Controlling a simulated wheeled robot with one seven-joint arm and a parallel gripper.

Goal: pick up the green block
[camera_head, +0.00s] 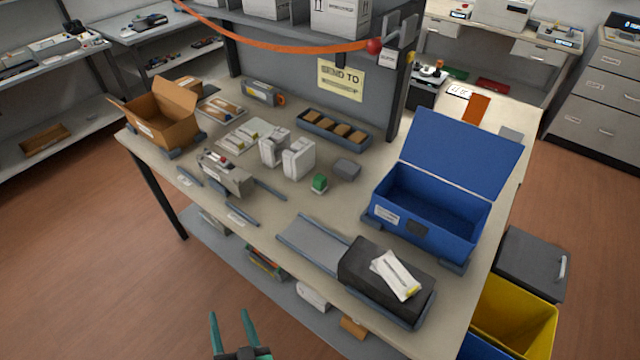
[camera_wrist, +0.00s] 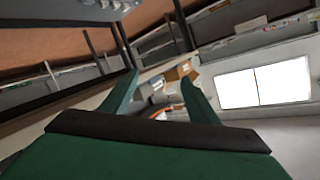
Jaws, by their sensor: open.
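The small green block (camera_head: 319,183) sits on the beige table (camera_head: 350,218) near its middle, in the head view. It stands just left of a grey lump-like object and in front of the white boxes. My gripper (camera_head: 233,318) shows at the bottom of the head view, in front of the table's near edge and well apart from the block. Its two green fingers are spread, with nothing between them. In the wrist view, my gripper (camera_wrist: 158,95) is also open and empty; it faces the room, and I cannot make out the green block there.
A grey object (camera_head: 346,169) stands close right of the block, and white boxes (camera_head: 297,158) stand behind it. An open blue box (camera_head: 440,205) is to the right. A black case (camera_head: 375,275) with white packets lies at the front right. An open cardboard box (camera_head: 160,115) is at the left.

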